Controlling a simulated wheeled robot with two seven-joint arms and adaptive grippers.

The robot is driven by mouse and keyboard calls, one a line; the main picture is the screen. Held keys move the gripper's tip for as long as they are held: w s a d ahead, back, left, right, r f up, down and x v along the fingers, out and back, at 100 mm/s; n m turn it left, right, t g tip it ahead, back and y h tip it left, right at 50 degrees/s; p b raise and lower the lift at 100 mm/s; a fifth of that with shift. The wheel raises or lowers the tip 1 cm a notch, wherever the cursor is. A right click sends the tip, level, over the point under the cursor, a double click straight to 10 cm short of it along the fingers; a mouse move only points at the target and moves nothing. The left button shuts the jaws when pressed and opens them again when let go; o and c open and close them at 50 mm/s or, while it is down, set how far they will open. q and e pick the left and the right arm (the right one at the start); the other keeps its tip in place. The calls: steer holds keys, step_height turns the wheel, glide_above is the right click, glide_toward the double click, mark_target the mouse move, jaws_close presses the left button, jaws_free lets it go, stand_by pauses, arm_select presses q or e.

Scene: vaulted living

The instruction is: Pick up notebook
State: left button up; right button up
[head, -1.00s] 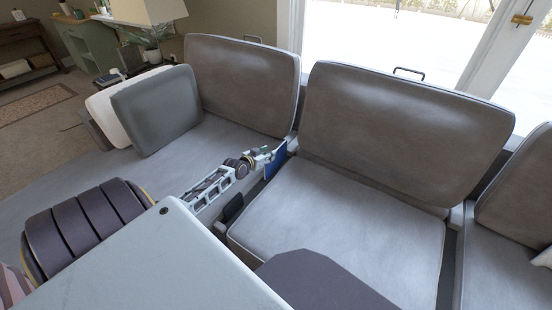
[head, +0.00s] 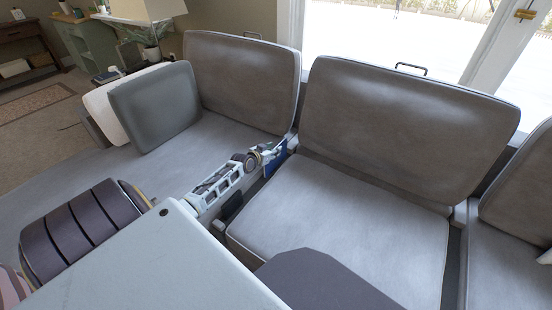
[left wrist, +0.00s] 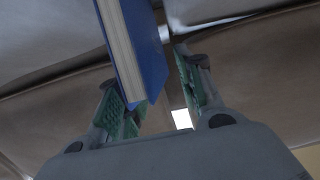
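The notebook is a blue-covered book (head: 277,160) standing on edge in the gap between two grey seat cushions. In the left wrist view the notebook (left wrist: 140,45) shows its blue cover and pale page edges. My left gripper (head: 273,152) is at the notebook and hides part of it in the head view. In the wrist view its green-padded fingers (left wrist: 158,100) are apart, with the notebook's near end between them. It lies close to the left finger, and a gap shows at the right finger. Whether the left finger touches it I cannot tell. My right gripper is not in view.
The sofa has grey-brown back cushions (head: 400,130) and a wide seat cushion (head: 340,220). A grey pillow (head: 155,105) and a white pillow lean at the left.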

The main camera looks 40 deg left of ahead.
arm_select(q)
jaws_close()
steer(key=shift+r, duration=0.15)
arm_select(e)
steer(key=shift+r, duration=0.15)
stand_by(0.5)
arm_select(q)
steer(key=shift+r+p, duration=0.3)
steer(key=shift+r, duration=0.2)
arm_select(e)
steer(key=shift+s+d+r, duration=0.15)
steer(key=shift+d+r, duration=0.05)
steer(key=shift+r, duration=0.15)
arm_select(q)
steer(key=shift+r+p, duration=0.4)
steer(key=shift+r, duration=0.4)
step_height(320, 180, up, 6)
steer(key=p, duration=0.2)
steer(key=shift+p, duration=0.3)
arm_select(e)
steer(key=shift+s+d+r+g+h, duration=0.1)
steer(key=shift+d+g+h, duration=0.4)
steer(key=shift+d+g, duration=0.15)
arm_select(q)
steer(key=shift+r, duration=0.6)
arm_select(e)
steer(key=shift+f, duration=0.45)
